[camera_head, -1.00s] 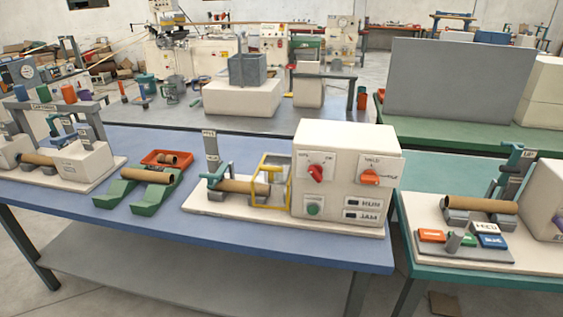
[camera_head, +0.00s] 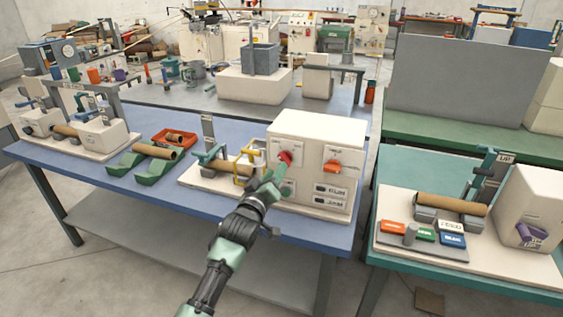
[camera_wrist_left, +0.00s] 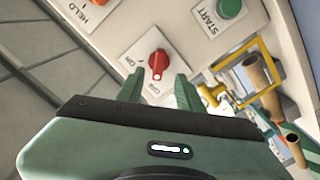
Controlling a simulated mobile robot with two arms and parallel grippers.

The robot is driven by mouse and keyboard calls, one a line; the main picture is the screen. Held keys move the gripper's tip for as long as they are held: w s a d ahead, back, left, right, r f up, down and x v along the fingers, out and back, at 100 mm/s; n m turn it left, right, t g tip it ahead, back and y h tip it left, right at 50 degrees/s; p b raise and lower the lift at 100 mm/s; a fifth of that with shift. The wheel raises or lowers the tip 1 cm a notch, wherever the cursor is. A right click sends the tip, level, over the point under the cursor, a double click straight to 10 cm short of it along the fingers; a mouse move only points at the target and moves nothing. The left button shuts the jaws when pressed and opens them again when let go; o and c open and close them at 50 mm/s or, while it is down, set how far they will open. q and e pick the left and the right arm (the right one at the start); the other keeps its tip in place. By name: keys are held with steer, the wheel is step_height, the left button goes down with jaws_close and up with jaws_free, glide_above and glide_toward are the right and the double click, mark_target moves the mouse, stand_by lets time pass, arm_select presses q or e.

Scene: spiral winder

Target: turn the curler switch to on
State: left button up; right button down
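The curler switch is a red knob (camera_head: 285,157) on a white plate on the front of the cream control box (camera_head: 318,125). In the left wrist view the red knob (camera_wrist_left: 159,62) has small lettering beside it, and I cannot tell for sure which mark it points to. My left gripper (camera_head: 275,176) is just in front of the box panel, close to the knob. In the left wrist view my left gripper (camera_wrist_left: 160,78) is open, with its two green fingers apart and the knob just past and between the tips; contact cannot be told. My right gripper is not in view.
An orange selector (camera_head: 332,167) is right of the switch. A green START button (camera_wrist_left: 230,8) and a yellow guard frame (camera_wrist_left: 262,70) show in the wrist view. A cardboard tube (camera_head: 222,166) lies left of the guard. A teal table (camera_head: 400,215) stands at the right.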

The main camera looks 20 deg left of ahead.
mark_target(285, 159)
arm_select(q)
steer(key=w, duration=0.5)
steer(key=shift+w+d, duration=0.3)
steer(key=shift+w, duration=0.05)
jaws_close()
